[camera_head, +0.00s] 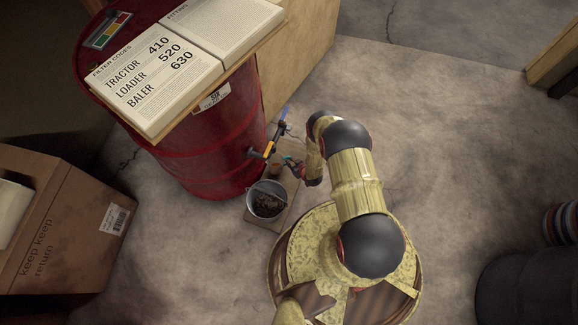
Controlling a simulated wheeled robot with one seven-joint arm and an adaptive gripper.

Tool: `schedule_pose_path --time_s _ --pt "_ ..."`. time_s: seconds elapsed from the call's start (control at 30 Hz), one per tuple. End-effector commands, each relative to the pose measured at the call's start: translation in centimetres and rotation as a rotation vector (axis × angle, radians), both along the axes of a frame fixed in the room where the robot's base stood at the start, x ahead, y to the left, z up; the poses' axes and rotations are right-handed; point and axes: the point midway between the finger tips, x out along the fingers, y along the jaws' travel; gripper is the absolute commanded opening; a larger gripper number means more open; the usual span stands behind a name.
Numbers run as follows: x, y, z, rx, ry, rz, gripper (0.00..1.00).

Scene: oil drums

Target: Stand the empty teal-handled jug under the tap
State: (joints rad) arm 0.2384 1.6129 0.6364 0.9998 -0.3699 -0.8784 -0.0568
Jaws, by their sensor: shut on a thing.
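The red oil drum (203,150) stands left of centre. Its tap (262,154) sticks out from the right side, low on the drum, with a blue and dark lever (282,123). My gripper (295,165) is just right of the tap, shut on a small teal part (287,159) that looks like the jug's handle. The jug's body is small and mostly unclear here; I cannot tell whether it touches the board or is exactly under the spout. A grey bucket (251,204) with dark contents stands beside it, at the drum's foot.
A flat board (283,217) lies under the bucket. An open book (165,80) lies on top of the drum. A cardboard box (60,225) is at the left, a wooden panel (300,55) behind, a dark drum (530,285) at lower right.

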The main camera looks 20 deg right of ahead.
Motion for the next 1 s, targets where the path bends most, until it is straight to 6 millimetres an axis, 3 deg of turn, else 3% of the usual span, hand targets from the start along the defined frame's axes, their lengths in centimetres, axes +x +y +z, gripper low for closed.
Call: schedule_pose_path --time_s 1.0 --pt "6.4 -6.0 -0.4 0.0 -0.001 0.0 0.0"
